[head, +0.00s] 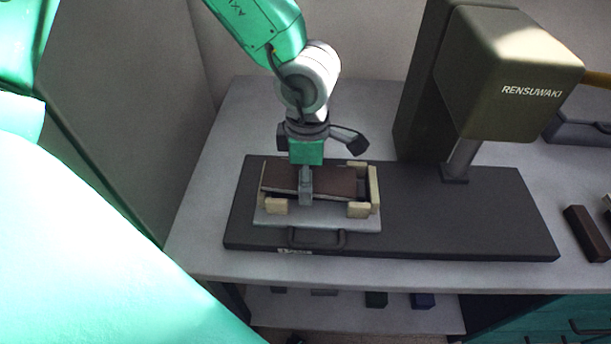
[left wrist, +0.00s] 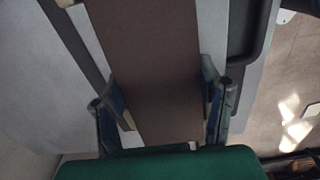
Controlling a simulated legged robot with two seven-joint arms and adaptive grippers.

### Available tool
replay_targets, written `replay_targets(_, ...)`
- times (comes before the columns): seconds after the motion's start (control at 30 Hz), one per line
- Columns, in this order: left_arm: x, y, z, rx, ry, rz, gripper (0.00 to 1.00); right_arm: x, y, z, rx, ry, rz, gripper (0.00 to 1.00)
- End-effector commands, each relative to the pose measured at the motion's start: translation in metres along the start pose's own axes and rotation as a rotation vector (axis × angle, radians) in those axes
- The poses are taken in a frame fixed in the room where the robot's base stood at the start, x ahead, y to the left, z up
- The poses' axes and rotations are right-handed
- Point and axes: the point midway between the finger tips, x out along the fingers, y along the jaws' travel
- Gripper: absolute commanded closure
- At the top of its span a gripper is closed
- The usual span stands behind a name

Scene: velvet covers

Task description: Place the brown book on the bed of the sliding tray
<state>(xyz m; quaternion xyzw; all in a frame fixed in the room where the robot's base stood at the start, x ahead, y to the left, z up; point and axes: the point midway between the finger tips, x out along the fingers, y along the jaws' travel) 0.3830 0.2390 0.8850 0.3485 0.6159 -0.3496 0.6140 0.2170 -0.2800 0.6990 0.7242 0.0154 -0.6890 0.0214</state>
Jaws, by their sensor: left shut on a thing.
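The brown book (head: 336,182) lies between the tan corner blocks of the sliding tray (head: 330,222), over its grey bed. It looks slightly skewed to the tray; whether it touches the bed I cannot tell. My left gripper (head: 305,188) comes down from above and is shut across the book's middle, one finger showing on the near edge. In the left wrist view the book (left wrist: 150,60) runs between the two fingers (left wrist: 165,108). The far finger is hidden in the head view. My right gripper is not in view.
The tray sits on the dark base (head: 450,225) of a RENSUWAKI press, whose head (head: 510,75) and column stand to the right. A dark brown block (head: 587,233) lies at the far right of the table. Small blocks sit on the shelf below.

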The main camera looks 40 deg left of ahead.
Motion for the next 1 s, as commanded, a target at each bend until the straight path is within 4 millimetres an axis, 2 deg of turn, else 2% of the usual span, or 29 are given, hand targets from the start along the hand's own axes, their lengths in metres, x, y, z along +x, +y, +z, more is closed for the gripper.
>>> replay_targets(0.17, -0.015, 0.002, -0.002, 0.0, -0.006, 0.001, 0.8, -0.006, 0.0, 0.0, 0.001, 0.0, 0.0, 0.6)
replay_targets(0.4, -0.065, 0.003, -0.003, -0.001, -0.01, 0.001, 0.8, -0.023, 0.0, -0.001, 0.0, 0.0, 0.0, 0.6)
replay_targets(0.6, -0.092, 0.002, -0.002, -0.001, -0.007, 0.001, 0.8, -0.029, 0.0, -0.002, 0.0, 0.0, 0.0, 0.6)
replay_targets(0.77, -0.09, 0.001, 0.001, -0.002, -0.01, 0.0, 0.8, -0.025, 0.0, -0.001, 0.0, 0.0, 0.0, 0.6)
replay_targets(1.0, -0.061, 0.001, 0.004, -0.006, -0.042, -0.004, 0.8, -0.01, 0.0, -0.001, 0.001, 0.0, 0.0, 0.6)
